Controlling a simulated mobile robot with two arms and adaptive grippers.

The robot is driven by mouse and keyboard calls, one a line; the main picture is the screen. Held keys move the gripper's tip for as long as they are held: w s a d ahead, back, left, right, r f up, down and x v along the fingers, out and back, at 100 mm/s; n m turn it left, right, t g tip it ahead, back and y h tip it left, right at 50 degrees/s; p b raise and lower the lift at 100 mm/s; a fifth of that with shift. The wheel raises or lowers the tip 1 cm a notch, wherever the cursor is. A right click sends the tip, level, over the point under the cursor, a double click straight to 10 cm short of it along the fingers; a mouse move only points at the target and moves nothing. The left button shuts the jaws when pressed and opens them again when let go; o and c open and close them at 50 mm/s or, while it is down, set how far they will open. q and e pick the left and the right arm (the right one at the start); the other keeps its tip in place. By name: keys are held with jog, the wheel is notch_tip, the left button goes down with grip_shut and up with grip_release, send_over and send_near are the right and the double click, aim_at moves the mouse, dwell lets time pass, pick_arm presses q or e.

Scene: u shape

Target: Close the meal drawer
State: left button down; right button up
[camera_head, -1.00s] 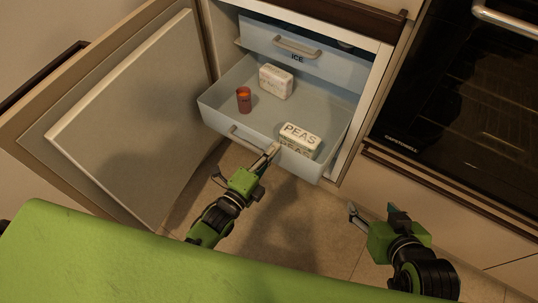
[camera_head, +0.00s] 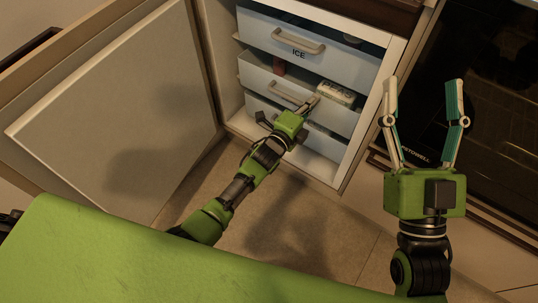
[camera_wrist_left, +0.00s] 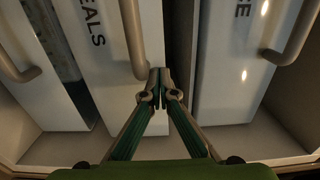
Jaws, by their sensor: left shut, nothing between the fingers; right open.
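The meal drawer (camera_head: 258,76) is the middle light-blue drawer in the fridge, below the drawer marked ICE. It stands nearly in, with a narrow strip of its inside showing. In the left wrist view the drawer front (camera_wrist_left: 98,60) shows the letters "EALS". My left gripper (camera_head: 313,102) is shut and empty, with its tips at the drawer front by the handle's right end. My right gripper (camera_head: 424,95) is open and empty, right of the fridge.
The ICE drawer (camera_head: 270,35) is above and another drawer (camera_head: 262,107) is below. The fridge door (camera_head: 120,120) stands wide open at left. A dark oven (camera_head: 490,110) is at right, behind my right gripper. Floor is clear below the fridge.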

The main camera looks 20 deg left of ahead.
pick_arm(q)
jog(key=shift+w+d+r, duration=0.15)
jog(key=shift+w, duration=0.35)
jog(key=shift+w+d+r, duration=0.15)
jog(key=shift+w, duration=0.35)
pick_arm(e)
jog(key=r, duration=0.1)
jog(key=s+t, duration=0.1)
jog(key=r+y, duration=0.1)
jog(key=shift+s+d+r+t, duration=0.25)
jog(key=shift+r+t, duration=0.1)
jog(key=shift+t, duration=0.05)
pick_arm(q)
jog(key=shift+r, duration=0.1)
